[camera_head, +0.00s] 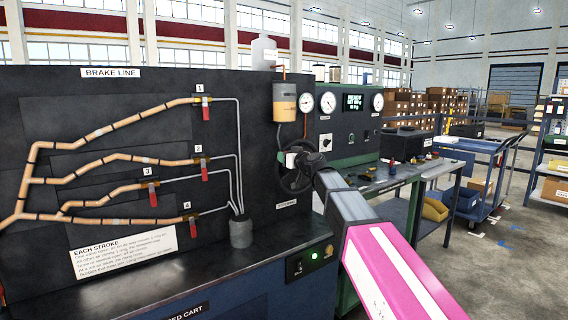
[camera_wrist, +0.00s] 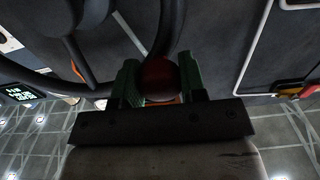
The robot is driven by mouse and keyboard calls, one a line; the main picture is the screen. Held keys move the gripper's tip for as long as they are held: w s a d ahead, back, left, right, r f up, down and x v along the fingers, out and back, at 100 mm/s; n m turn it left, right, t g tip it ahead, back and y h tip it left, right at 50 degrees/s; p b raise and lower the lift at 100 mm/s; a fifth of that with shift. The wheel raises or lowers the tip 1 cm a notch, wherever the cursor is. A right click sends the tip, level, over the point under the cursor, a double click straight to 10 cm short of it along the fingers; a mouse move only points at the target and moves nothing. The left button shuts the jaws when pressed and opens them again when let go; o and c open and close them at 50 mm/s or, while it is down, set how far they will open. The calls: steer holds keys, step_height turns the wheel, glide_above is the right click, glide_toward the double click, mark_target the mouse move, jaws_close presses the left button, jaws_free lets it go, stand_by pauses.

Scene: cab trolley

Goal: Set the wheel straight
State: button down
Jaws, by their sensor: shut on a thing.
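The dark wheel (camera_head: 283,183) is mounted on the black upright panel, right of the brake line diagram. My gripper (camera_head: 308,162) reaches it from the right and covers part of its rim. In the wrist view, the green fingers of my gripper (camera_wrist: 160,82) are shut around a round dark red knob (camera_wrist: 160,74). The wheel's dark rim and a spoke (camera_wrist: 92,50) show above and to the left of the knob. How far the wheel is turned is hard to tell.
Red-handled valves (camera_head: 206,112) sit on copper pipes at the left of the panel. Gauges (camera_head: 326,103) and a reservoir (camera_head: 285,102) are above the wheel. A grey cup (camera_head: 241,232) stands below left.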

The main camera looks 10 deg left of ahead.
steer(key=w+d+r+m, duration=0.1)
steer(key=m, duration=0.1)
steer(key=w+d+r+m, duration=0.2)
steer(key=m, duration=0.1)
steer(key=shift+w+r+m, duration=0.25)
steer(key=shift+r+m, duration=0.05)
steer(key=shift+w+d+r+m, duration=0.2)
steer(key=shift+w+d+m, duration=0.2)
steer(key=shift+m, duration=0.2)
steer(key=shift+w+d+r+m, duration=0.15)
steer(key=shift+w+d+m, duration=0.1)
steer(key=shift+w+m, duration=0.3)
steer(key=shift+w+d+r+m, duration=0.15)
steer(key=shift+w+d+m, duration=0.65)
steer(key=shift+m, duration=0.45)
steer(key=c, duration=0.7)
jaws_free()
steer(key=shift+d, duration=0.1)
glide_toward(300, 141)
steer(key=v, duration=0.3)
steer(key=shift+s+d, duration=0.15)
